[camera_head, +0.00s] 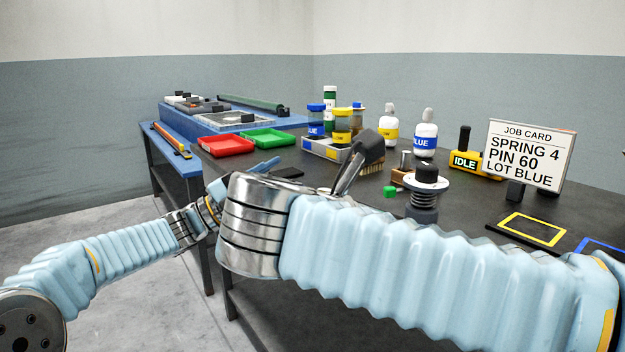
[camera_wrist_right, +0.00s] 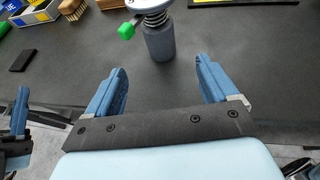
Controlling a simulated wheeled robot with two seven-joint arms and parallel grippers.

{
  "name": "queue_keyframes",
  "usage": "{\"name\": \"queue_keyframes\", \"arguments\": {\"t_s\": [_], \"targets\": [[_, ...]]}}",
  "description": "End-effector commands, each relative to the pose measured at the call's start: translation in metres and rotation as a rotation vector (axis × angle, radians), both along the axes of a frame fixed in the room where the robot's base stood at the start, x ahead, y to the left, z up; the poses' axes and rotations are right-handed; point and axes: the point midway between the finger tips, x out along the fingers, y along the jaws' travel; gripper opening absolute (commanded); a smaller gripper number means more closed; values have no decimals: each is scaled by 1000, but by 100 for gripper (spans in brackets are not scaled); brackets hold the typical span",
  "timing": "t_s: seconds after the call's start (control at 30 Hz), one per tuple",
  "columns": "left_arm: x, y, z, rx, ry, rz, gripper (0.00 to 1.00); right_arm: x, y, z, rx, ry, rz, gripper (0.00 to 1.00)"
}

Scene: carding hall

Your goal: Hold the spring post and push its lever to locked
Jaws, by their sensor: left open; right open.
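The spring post (camera_head: 425,198) stands upright on the dark table, with a black knob, a pale disc, a coil spring and a grey base. Its lower part is partly hidden by my right arm in the head view. The lever's green end (camera_head: 390,191) sticks out to its left. In the right wrist view the post (camera_wrist_right: 159,42) is beyond my open, empty right gripper (camera_wrist_right: 162,68), roughly in line with the gap, its green lever end (camera_wrist_right: 126,31) to the left. My left gripper (camera_head: 262,168) is open near the table's left edge, away from the post.
A job card (camera_head: 528,155) and a yellow IDLE box (camera_head: 476,162) stand right of the post. Red (camera_head: 226,146) and green (camera_head: 267,138) trays are further left. A yellow-outlined mat (camera_head: 532,229) lies right.

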Motion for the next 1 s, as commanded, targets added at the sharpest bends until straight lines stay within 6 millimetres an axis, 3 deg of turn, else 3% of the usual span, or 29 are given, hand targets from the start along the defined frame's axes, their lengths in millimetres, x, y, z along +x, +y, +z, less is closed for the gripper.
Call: {"name": "queue_keyframes", "arguments": {"t_s": [0.03, 0.1, 0.3, 0.67, 1.0], "targets": [[-18, -20, 14, 93, -125, -61, 43, 0, 0, 0, 0, 0, 0, 86], [-39, -39, 22, 223, -271, -127, 43, 0, 0, 0, 0, 0, 0, 86], [-71, -63, 27, 484, -539, -225, 43, 0, 0, 0, 0, 0, 0, 86], [-78, -66, 26, 569, -612, -247, 43, 7, -8, -4, -1, 1, -2, 86], [-78, -66, 26, 567, -609, -246, 43, 50, -55, -31, 0, 2, -4, 86]]}}
